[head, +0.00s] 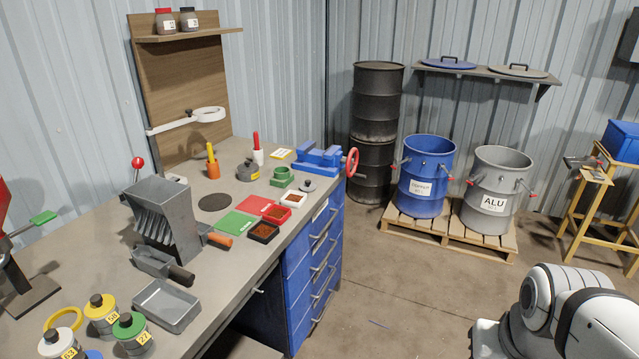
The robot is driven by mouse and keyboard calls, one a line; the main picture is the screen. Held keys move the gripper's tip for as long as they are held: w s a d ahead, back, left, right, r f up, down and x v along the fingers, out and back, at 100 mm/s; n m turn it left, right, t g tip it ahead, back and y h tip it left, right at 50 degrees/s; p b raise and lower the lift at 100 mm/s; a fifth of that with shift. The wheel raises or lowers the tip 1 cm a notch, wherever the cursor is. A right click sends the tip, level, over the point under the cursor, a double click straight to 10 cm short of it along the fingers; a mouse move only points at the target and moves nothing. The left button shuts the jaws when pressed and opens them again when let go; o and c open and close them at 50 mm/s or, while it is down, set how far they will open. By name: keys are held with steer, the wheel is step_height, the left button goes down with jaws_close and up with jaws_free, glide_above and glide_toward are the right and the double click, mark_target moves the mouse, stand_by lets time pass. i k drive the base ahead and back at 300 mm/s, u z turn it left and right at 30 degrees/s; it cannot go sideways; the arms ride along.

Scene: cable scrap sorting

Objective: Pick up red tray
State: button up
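A small red tray (268,218) sits on the workbench near its right-hand edge, with brown granular material in it. It stands in a row between a white tray (300,204) and a black tray (252,236), which hold similar brown contents. A flat red mat (254,204) and a green mat (231,225) lie just left of the row. Part of my white arm shows at the bottom right, far from the trays. My gripper is not in view.
Blue drawers (312,265) front the bench; open floor lies to the right.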

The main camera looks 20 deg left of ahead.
mark_target(277, 214)
steer(key=u, duration=0.65)
steer(key=i, duration=1.45)
steer(key=u, duration=0.85)
steer(key=k, duration=0.75)
steer(key=u, duration=0.15)
steer(key=i, duration=0.9)
steer(key=z, duration=0.1)
